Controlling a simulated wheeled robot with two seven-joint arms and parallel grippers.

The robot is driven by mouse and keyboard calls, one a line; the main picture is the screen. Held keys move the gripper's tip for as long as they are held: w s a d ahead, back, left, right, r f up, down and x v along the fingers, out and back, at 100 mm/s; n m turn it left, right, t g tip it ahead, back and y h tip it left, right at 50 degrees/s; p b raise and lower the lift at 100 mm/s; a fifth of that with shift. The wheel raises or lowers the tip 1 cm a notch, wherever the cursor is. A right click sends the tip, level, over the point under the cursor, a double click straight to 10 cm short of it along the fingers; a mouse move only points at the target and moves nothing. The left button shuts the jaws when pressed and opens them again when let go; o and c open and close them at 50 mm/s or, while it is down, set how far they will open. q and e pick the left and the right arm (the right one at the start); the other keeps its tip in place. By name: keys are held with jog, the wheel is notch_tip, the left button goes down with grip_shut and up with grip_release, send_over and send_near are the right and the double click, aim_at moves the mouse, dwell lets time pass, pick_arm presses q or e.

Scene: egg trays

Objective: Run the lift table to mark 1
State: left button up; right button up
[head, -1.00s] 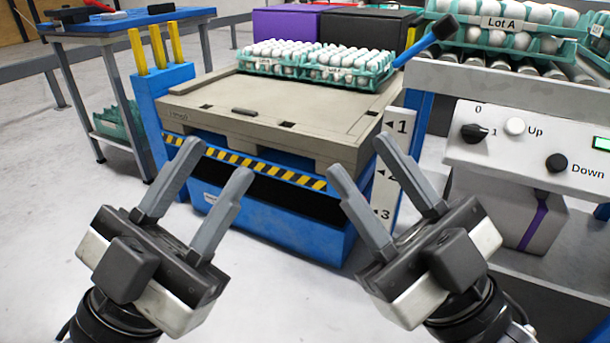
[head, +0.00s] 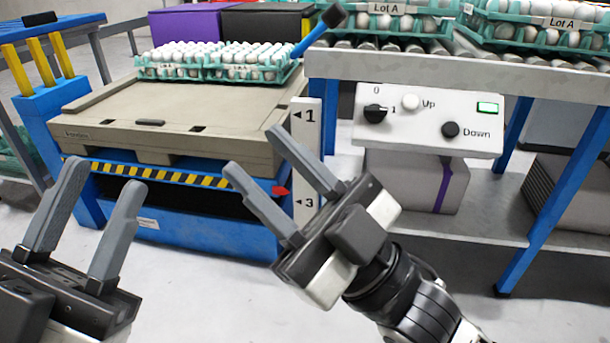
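The blue lift table (head: 165,228) with a striped front edge stands at left centre, bearing a beige pallet (head: 105,112) with white eggs in green trays (head: 185,73). To its right is a white mark strip (head: 307,130) showing 1 and 3; mark 2 is hidden behind my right gripper. A red pointer (head: 281,190) sits a little above the level of 3. The control panel (head: 470,108) has a 0/1 knob (head: 375,113), seemingly turned to 1, a white Up button (head: 410,102) and a black Down button (head: 450,129). My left gripper (head: 104,176) and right gripper (head: 253,151) are open and empty.
A grey box (head: 412,180) with a purple strap stands below the panel. A blue bench (head: 60,25) is at far left.

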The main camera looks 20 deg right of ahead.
grip_shut()
dwell(1.5)
